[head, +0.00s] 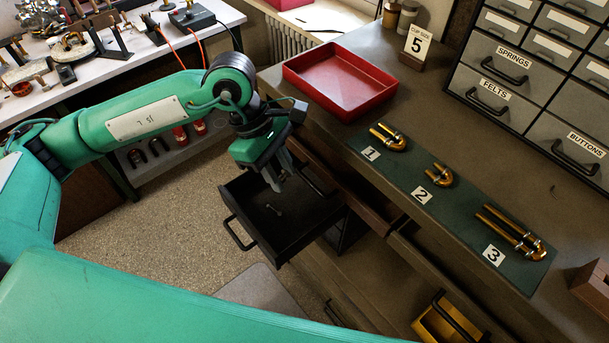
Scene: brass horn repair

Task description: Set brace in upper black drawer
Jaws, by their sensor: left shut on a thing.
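My left gripper (275,184) points down over the open black drawer (294,228), inside the outline of its walls. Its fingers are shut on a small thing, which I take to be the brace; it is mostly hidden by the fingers. My right gripper is not in view.
An empty red tray (296,73) stands on the bench above the drawer. A green mat (400,183) holds brass tubes beside cards 1, 2 and 3. Grey labelled drawers (494,52) stand behind. A yellow bin (432,322) shows at lower right. A cluttered white table (180,55) is at upper left.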

